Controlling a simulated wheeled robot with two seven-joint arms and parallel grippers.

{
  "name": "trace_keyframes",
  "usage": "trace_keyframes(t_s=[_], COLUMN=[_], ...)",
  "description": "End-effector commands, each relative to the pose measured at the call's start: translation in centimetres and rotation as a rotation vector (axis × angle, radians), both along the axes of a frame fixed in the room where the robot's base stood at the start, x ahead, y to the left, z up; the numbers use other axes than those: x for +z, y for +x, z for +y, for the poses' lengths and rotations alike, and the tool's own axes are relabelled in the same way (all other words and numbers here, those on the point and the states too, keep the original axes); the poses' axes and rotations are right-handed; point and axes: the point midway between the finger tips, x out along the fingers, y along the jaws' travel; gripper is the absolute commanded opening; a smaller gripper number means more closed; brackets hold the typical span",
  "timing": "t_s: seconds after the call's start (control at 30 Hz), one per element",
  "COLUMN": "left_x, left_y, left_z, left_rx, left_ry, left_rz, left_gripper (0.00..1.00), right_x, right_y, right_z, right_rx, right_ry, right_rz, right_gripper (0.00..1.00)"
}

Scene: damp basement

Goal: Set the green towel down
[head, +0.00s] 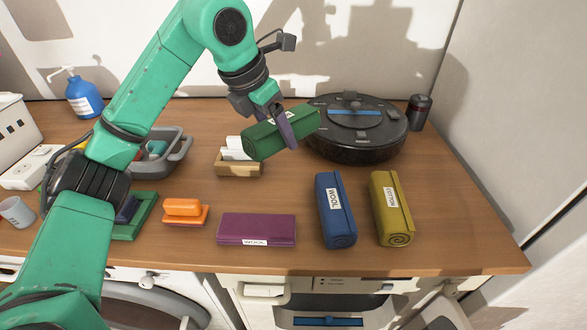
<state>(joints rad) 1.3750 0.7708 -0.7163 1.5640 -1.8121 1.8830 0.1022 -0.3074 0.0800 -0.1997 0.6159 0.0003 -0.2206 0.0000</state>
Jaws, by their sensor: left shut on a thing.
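A rolled green towel (262,141) with a white label hangs above the wooden counter, tilted up towards the right. My left gripper (281,124) is shut on the green towel from above, with a finger across its front side. The towel is in front of the left edge of the black robot vacuum and over the back of a small wooden box. The label is partly hidden by the gripper. My right gripper is not in view.
On the counter (450,235) lie a purple towel (256,228), a blue rolled towel (334,212) and a yellow rolled towel (391,210). Behind are the wooden box (238,169), the robot vacuum (352,150) and a dark can (420,112). An orange block (184,209) and a grey basket (178,158) stand left.

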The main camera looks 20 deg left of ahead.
Motion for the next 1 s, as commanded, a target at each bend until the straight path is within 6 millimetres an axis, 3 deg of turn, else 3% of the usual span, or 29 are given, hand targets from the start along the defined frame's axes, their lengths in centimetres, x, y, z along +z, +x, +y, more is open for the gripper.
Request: trace_keyframes(t_s=[0.03, 0.13, 0.43, 0.53, 0.83, 0.87, 0.9, 0.93, 1.0], left_x=[-2.1, -5.2, -10.8, -11.9, -12.3, -12.2, -12.2, -12.2, -12.2], left_y=[-0.1, -0.1, 0.0, 0.1, 0.1, 0.1, 0.1, 0.1, 0.1], left_z=[0.1, 0.1, 0.0, 0.0, 0.0, 0.0, 0.0, 0.0, 0.0], left_rx=[0.001, 0.0, 0.0, 0.0, -0.001, -0.001, -0.001, -0.001, -0.001], left_ry=[0.002, 0.002, 0.0, -0.001, 0.0, 0.0, 0.0, 0.0, 0.0], left_rz=[0.007, 0.007, 0.002, 0.0, -0.001, -0.001, -0.001, -0.001, 0.0], left_gripper=[0.11, 0.11, 0.11, 0.11, 0.11, 0.8, 0.95, 1.0, 1.0], right_x=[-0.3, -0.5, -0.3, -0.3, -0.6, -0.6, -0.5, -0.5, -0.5], right_y=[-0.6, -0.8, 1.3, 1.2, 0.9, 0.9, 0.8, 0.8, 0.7], right_z=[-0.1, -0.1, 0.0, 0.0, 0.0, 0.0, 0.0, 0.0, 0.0], right_rx=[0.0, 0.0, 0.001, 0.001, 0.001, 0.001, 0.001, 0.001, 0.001], right_ry=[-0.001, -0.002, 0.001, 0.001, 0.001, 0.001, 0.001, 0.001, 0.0], right_rz=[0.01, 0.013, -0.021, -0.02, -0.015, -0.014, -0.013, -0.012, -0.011], right_gripper=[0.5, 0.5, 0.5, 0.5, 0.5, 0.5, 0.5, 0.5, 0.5])
